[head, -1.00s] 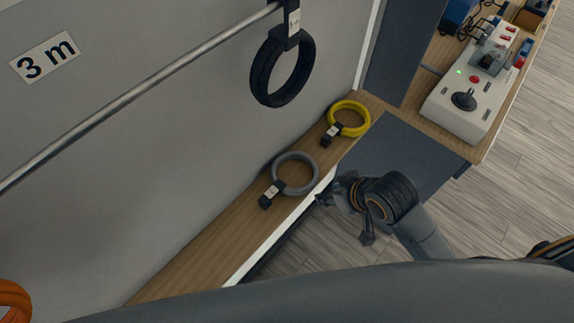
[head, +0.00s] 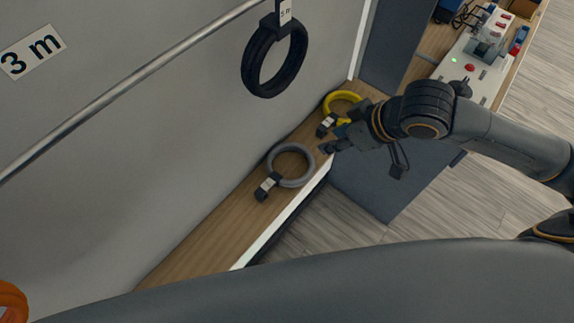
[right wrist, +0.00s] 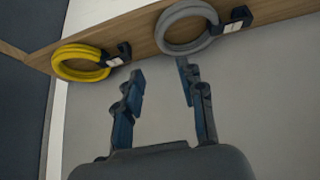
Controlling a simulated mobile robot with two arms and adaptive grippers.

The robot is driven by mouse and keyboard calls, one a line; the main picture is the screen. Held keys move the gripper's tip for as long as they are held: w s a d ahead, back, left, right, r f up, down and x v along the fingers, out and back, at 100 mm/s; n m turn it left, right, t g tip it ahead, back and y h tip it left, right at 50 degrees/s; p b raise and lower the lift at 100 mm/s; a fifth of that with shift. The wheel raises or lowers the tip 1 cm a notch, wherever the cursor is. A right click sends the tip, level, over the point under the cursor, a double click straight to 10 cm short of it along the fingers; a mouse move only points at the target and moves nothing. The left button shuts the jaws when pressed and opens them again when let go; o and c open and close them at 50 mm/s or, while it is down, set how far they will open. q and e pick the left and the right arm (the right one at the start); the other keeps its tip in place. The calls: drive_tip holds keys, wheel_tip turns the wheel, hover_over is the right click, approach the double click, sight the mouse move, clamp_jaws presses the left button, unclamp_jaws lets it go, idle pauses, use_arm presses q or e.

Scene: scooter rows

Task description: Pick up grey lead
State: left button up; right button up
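The grey lead (head: 291,147) is a coiled ring with a black tag block, lying on the narrow wooden shelf in the head view. It also shows at the top of the right wrist view (right wrist: 160,30). My right gripper (head: 327,148) is just to the right of the grey coil in the head view, between it and the yellow coil. In the right wrist view its two fingers (right wrist: 158,72) are apart with nothing between them, and the grey coil lies beyond their tips. My left gripper is not in view.
A yellow coiled lead (head: 341,97) lies on the wooden shelf (head: 215,225), partly behind my right gripper. A black coil (head: 246,70) hangs from the metal rail (head: 150,75). An orange coil (head: 10,302) shows at lower left. A control box (head: 463,58) stands on the bench at upper right.

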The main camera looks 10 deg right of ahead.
hover_over(307, 150)
drive_tip(key=s+d, duration=0.2)
wheel_tip(307, 150, down, 5)
drive_tip(key=shift+s+f, duration=0.15)
drive_tip(key=shift+f, duration=0.05)
drive_tip(key=shift+s+p+x, duration=0.15)
drive_tip(key=shift+p+x, duration=0.1)
drive_tip(key=shift+x, duration=1.3)
drive_tip(key=shift+s+p+x, duration=0.1)
drive_tip(key=shift+p+x, duration=0.15)
drive_tip(key=shift+x, duration=1.25)
drive_tip(key=shift+f, duration=0.15)
